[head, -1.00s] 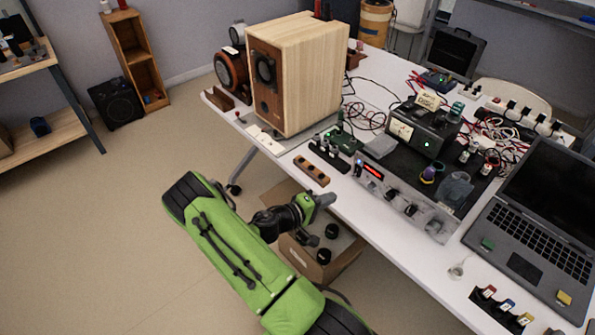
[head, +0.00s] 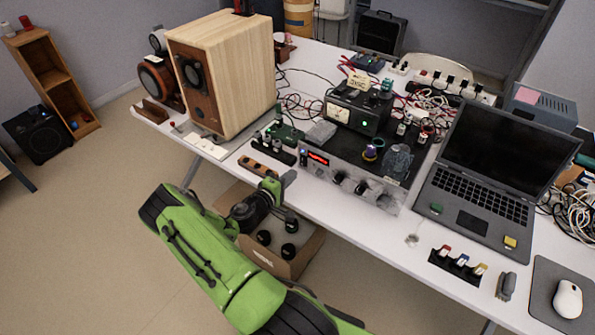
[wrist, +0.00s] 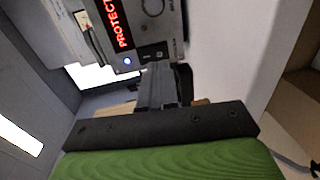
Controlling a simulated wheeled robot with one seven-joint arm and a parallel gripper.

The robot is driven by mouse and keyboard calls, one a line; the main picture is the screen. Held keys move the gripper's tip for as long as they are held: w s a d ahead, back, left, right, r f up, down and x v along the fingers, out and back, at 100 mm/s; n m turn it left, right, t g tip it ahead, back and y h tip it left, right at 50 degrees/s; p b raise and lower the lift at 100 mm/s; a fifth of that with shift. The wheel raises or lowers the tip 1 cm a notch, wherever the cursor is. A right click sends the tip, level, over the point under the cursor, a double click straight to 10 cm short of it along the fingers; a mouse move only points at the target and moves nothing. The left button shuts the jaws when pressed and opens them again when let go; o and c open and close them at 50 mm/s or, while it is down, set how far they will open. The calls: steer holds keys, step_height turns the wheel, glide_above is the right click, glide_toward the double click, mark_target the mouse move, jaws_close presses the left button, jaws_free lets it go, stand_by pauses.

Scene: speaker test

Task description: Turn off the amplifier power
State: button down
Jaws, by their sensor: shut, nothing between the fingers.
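The amplifier (head: 317,171) is a silver-fronted unit with a black top, near the table's front edge in the head view. Its front has a red lit display and several dark knobs. In the wrist view the display (wrist: 118,24) reads "PROTECT" in red. A small round button (wrist: 127,61) glows blue-white near it. My gripper (head: 289,178) is at the table's front edge, left of the amplifier front. In the wrist view my gripper (wrist: 158,78) is shut and empty, pointing at the panel near the blue light. Contact with the panel cannot be told.
A wooden speaker (head: 225,75) stands at the left of the white table (head: 330,205). A small wooden block (head: 258,167) lies near my gripper. An open laptop (head: 480,170) sits to the right. A cardboard box (head: 300,262) with dark items is under the table.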

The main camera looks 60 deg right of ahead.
mark_target(304, 165)
steer(key=x, duration=0.4)
steer(key=shift+s+d, duration=0.1)
steer(key=shift+d, duration=0.25)
steer(key=shift+b, duration=0.35)
steer(key=f+h+b, duration=0.1)
steer(key=b, duration=0.3)
steer(key=shift+d+f, duration=0.1)
steer(key=shift+d, duration=0.1)
steer(key=shift+h+b, duration=0.6)
steer(key=shift+b, duration=0.65)
steer(key=shift+s+r, duration=0.1)
steer(key=shift+r, duration=0.15)
steer(key=shift+r+p, duration=0.1)
steer(key=shift+p, duration=0.25)
